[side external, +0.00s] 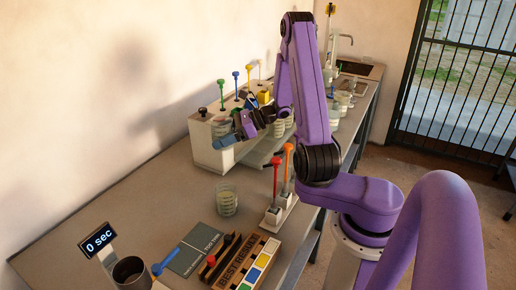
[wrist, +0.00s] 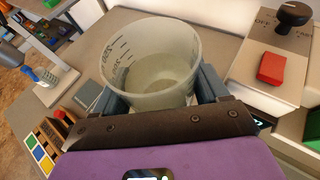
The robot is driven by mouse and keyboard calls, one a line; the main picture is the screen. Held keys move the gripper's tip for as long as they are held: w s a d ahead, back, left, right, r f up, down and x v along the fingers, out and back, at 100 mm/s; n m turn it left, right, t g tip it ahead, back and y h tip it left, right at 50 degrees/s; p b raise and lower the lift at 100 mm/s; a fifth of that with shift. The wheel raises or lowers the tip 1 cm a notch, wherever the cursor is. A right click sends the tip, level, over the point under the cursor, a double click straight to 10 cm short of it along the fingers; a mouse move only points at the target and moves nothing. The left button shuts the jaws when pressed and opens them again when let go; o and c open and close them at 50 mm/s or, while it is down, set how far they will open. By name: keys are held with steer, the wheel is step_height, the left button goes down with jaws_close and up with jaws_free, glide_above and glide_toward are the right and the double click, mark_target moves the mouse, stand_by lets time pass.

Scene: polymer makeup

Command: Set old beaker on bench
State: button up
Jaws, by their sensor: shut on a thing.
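A clear, pale beaker (wrist: 150,60) with dark volume marks is held between the blue-grey fingers of my gripper (wrist: 162,95) in the wrist view. I look down into its open mouth; whether the pale bottom holds liquid is hard to tell. In the side view my gripper (side external: 236,133) is at the front left of the white dispensing station, above the bench (side external: 170,185). Another beaker (side external: 227,200) with pale contents stands on the bench, in front of the station.
The white station (side external: 207,150) carries several coloured knobs. Red and orange levers (side external: 276,180) stand on a small base near the bench's right edge. The bench's left middle is clear.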

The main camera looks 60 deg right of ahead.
step_height(320, 180, down, 18)
steer(key=shift+r, duration=0.2)
stand_by(0.5)
steer(key=shift+f, duration=0.1)
steer(key=o, duration=1.2)
steer(key=shift+s+d+r, duration=0.15)
steer(key=shift+r, duration=0.05)
steer(key=shift+v, duration=3.6)
